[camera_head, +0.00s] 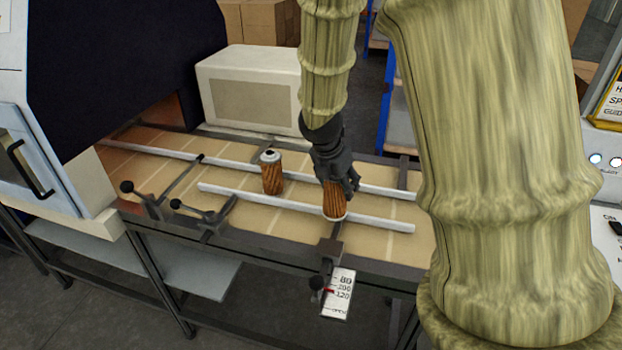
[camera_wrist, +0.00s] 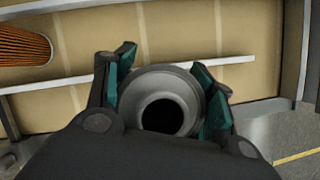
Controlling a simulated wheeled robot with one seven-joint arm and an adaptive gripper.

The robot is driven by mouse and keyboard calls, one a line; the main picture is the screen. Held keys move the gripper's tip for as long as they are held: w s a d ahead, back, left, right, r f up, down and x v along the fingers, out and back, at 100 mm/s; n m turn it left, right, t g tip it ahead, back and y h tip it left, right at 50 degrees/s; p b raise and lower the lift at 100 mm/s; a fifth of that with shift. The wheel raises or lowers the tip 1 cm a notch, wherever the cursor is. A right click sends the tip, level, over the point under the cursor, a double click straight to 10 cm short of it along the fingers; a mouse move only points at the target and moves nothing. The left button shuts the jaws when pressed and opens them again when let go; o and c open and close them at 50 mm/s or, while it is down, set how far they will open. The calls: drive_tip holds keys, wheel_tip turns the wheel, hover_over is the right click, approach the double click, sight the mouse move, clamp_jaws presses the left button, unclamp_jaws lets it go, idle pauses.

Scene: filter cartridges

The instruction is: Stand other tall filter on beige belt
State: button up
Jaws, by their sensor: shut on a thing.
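My gripper (camera_head: 340,180) is shut on a tall filter (camera_head: 334,200) with orange-brown pleats and a pale lower end. The held filter is roughly upright over the beige belt (camera_head: 270,217), close to the near white guide rail; I cannot tell whether its base touches anything. In the wrist view, its grey end with a dark round hole (camera_wrist: 162,115) sits between the teal finger pads. Another tall filter (camera_head: 272,176) stands upright on the belt to the left, between the two rails. Its pleated side shows at the upper left of the wrist view (camera_wrist: 22,46).
The near white rail (camera_head: 290,205) and far white rail (camera_head: 385,190) run along the belt. Black clamp handles (camera_head: 180,205) stand at the near left edge. A beige box-shaped unit (camera_head: 250,90) stands behind the belt. A scale plate (camera_head: 338,293) hangs in front.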

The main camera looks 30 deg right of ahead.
drive_tip(key=shift+w+d+f+p, duration=0.15)
drive_tip(key=shift+w+f+p, duration=0.6)
drive_tip(key=shift+w, duration=1.35)
drive_tip(key=shift+w+d+f+p, duration=0.1)
drive_tip(key=shift+w+f+p, duration=0.65)
drive_tip(key=shift+w, duration=1.35)
drive_tip(key=shift+w+d+f+p, duration=0.15)
drive_tip(key=shift+w+f+p, duration=0.55)
drive_tip(key=shift+w, duration=1.4)
drive_tip(key=shift+f, duration=0.25)
drive_tip(key=o, duration=1.1)
drive_tip(key=shift+r, duration=0.1)
drive_tip(key=shift+b+v, duration=1.15)
drive_tip(key=shift+v, duration=4.8)
